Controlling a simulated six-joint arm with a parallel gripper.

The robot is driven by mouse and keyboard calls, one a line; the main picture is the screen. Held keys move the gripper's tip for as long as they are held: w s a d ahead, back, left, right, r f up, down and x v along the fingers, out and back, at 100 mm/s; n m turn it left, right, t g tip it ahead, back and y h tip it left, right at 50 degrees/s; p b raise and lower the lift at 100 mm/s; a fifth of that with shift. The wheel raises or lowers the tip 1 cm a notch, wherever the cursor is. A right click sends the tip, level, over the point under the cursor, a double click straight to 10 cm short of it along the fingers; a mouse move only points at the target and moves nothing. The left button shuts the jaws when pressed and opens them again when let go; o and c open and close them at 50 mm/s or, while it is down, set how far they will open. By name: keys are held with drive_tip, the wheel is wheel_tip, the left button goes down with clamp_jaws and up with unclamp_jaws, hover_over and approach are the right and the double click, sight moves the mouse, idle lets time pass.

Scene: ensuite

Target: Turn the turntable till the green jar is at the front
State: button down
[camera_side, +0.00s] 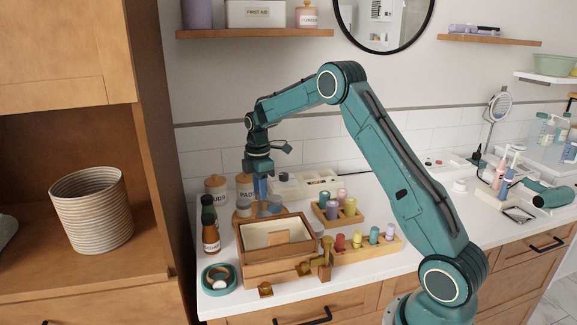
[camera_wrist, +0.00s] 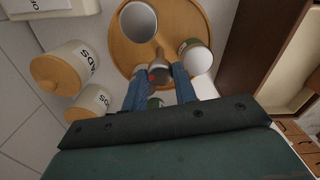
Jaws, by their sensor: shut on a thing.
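The turntable (camera_wrist: 122,52) is a round wooden disc in the wrist view. In the side view it is mostly hidden behind the wooden box and my arm. A grey-topped jar (camera_wrist: 138,20) stands near its far side, and a pale-topped jar (camera_wrist: 199,60) with a dark greenish side stands at its right.
A wooden box (camera_side: 252,262) stands in front of the turntable. Dark and amber bottles (camera_side: 211,238) are at its left, a teal round dish (camera_side: 219,278) at front left. Lidded canisters (camera_side: 216,187) stand behind. A small tray of jars (camera_side: 328,219) and a peg rack (camera_side: 372,250) are right.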

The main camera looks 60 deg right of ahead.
idle(0.4)
drive_tip(key=c, duration=1.1)
unclamp_jaws()
drive_tip(key=shift+r, duration=0.2)
wheel_tip(320, 180, up, 14)
drive_tip(key=shift+f, duration=0.25)
